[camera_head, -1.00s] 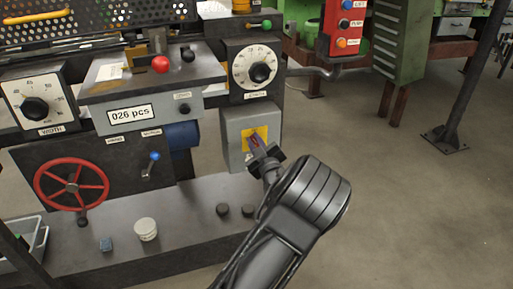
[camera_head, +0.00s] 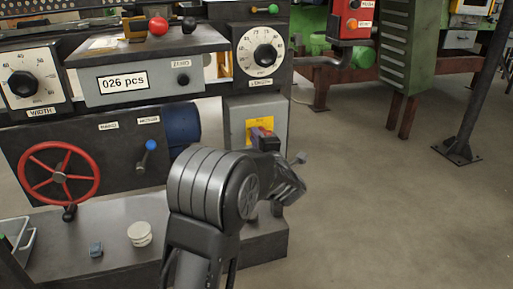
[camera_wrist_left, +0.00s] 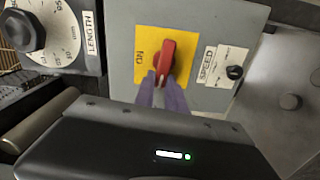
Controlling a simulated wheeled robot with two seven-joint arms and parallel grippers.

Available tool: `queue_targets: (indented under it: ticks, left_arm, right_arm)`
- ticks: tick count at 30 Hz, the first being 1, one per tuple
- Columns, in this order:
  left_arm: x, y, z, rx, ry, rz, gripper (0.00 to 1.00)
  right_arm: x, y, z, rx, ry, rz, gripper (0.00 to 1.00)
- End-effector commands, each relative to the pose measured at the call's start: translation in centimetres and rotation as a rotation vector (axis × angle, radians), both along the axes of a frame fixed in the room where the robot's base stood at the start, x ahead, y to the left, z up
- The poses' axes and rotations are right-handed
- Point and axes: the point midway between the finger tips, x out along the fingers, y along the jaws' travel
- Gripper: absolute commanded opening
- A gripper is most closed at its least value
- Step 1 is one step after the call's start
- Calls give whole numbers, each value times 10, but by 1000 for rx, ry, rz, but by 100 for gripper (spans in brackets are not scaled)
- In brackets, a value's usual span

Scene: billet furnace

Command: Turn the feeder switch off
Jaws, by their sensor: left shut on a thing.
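The feeder switch is a red rotary handle (camera_wrist_left: 166,58) on a yellow plate (camera_wrist_left: 145,48) on a grey box (camera_wrist_left: 203,22). In the left wrist view the handle runs nearly up and down, crosswise to the ON label at its left. My left gripper (camera_wrist_left: 163,93) has its purple fingers shut on the handle's lower end. In the head view, the left gripper (camera_head: 264,136) is at the yellow plate (camera_head: 256,124), and my wrist hides the lower part of the box. My right gripper is not in view.
A LENGTH dial (camera_head: 264,54) sits just above the box. A SPEED knob (camera_wrist_left: 235,72) is beside the switch. A red handwheel (camera_head: 59,175) and blue-tipped lever (camera_head: 151,146) are to the left. Open floor (camera_head: 390,220) lies to the right.

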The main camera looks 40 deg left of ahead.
Motion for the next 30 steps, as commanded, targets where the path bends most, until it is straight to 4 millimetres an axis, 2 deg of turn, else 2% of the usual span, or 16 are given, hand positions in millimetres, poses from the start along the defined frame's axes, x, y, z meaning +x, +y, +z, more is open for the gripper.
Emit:
queue_targets:
  ticks: [1, 6, 22, 23, 30]
  left_arm:
    - [0, 0, -6, -17, -24, 0, 0]
    - [0, 0, -5, -54, -77, 0, 0]
    - [0, 0, -3, -73, -102, 0, 0]
    - [0, 0, -3, -73, -101, -1, 17]
    - [0, 0, -3, -71, -100, 0, 37]
  right_arm:
    - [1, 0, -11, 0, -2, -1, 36]
    - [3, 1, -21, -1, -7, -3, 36]
    - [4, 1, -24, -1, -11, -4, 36]
    - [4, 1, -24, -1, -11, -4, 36]
    - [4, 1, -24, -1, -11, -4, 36]
